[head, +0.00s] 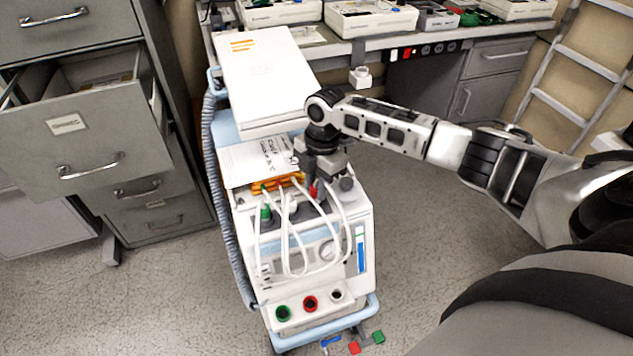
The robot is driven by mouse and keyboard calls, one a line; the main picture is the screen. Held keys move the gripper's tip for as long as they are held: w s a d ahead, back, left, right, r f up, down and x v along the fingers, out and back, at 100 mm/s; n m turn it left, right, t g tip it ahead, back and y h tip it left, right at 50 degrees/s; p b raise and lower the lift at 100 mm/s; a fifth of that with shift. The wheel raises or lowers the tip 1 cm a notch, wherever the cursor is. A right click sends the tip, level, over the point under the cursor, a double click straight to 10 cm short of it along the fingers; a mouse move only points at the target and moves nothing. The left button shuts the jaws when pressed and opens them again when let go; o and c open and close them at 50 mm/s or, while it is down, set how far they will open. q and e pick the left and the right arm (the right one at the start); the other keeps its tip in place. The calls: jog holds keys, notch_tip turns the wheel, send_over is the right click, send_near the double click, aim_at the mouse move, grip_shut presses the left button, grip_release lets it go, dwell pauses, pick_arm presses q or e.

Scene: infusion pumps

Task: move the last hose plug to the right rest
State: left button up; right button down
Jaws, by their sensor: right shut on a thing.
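The pump cart (312,250) stands in the middle of the head view, with white hoses looping down its front. A green hose plug (266,213) stands upright at the left of its upper front, and a white plug (292,208) stands beside it. My right gripper (316,186) points down over the right part of the cart top. It is shut on what looks like the red plug (314,190), of which only a little shows. The gripper hides the spot under it, so I cannot tell whether the plug touches a rest. My left gripper is out of view.
Green (283,313), red (310,304) and white (337,295) ports line the cart's low front. An orange manifold (275,184) and papers (258,160) lie behind the plugs. A white box (265,80) stands at the back. An open drawer (95,125) juts out left.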

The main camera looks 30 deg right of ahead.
jog(key=shift+f+b, duration=0.5)
jog(key=shift+f, duration=0.6)
jog(key=c, duration=1.1)
grip_release()
jog(key=r, duration=0.5)
jog(key=d+r, duration=0.1)
jog(key=r, duration=0.4)
jog(key=d+r, duration=0.1)
jog(key=r, duration=0.5)
jog(key=shift+w, duration=0.1)
jog(key=s+a+f+m+t, duration=0.2)
jog(key=s+a+f+m, duration=0.3)
jog(key=s+a+f, duration=0.85)
jog(key=s+d+m+t+h, duration=0.1)
jog(key=s+d+m+t, duration=0.1)
jog(key=s+m, duration=0.95)
jog(key=w+a+f+t+y, duration=0.1)
jog(key=w+a+f+t, duration=0.2)
jog(key=w+f+t, duration=0.1)
jog(key=f, duration=0.1)
jog(key=w+a+f+t+y, duration=0.1)
jog(key=w+a+f+t, duration=0.1)
jog(key=shift+a+f+m+y, duration=0.3)
jog(key=shift+f+m, duration=0.05)
